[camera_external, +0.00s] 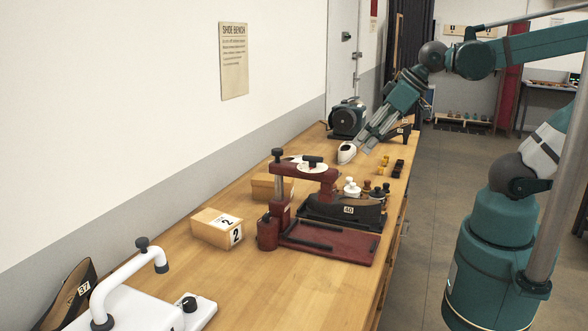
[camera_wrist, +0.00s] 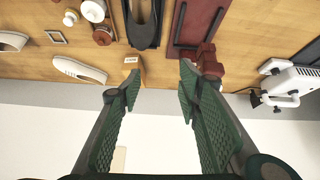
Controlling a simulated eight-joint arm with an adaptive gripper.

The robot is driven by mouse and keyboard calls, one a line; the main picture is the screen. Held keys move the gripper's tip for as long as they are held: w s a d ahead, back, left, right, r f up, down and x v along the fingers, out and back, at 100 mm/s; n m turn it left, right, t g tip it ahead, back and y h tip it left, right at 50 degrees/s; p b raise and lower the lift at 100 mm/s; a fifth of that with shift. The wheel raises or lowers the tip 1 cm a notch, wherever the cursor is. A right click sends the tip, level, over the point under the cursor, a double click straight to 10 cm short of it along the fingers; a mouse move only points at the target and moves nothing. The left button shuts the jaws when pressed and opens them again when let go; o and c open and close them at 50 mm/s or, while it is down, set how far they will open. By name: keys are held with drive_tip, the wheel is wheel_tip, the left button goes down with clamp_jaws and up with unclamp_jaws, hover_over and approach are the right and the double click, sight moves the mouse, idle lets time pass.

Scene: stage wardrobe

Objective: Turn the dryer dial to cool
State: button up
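A white device that looks like the dryer (camera_external: 130,309) stands at the near left of the bench, with a curved white tube above it. A black round dial (camera_external: 189,303) sits on its front right corner; its markings and setting are too small to read. The white device also shows at the right edge of the wrist view (camera_wrist: 292,82), partly cut off. My gripper (camera_external: 366,144) is over the far part of the bench, well away from the dryer. In the wrist view its two green padded fingers (camera_wrist: 158,78) are apart, with nothing held between them.
A grey machine (camera_external: 347,118) and white shoe (camera_external: 347,152) are farther back. Bare wood lies before the dryer.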

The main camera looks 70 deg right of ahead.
drive_tip(key=w+a+r+n+g+p, duration=0.2)
drive_tip(key=w+a+r+n, duration=0.2)
drive_tip(key=w+a, duration=0.75)
drive_tip(key=n+g+p, duration=0.4)
drive_tip(key=n, duration=0.7)
hover_over(190, 300)
wheel_tip(190, 300, down, 20)
drive_tip(key=shift+s+d+f, duration=0.1)
drive_tip(key=shift+d+f, duration=0.05)
drive_tip(key=shift+f, duration=0.1)
drive_tip(key=shift+s+a+f, duration=0.1)
drive_tip(key=shift+a+f, duration=0.15)
drive_tip(key=shift+f, duration=0.1)
drive_tip(key=shift+w+f, duration=0.2)
drive_tip(key=shift+f, duration=3.6)
drive_tip(key=shift+c, duration=0.3)
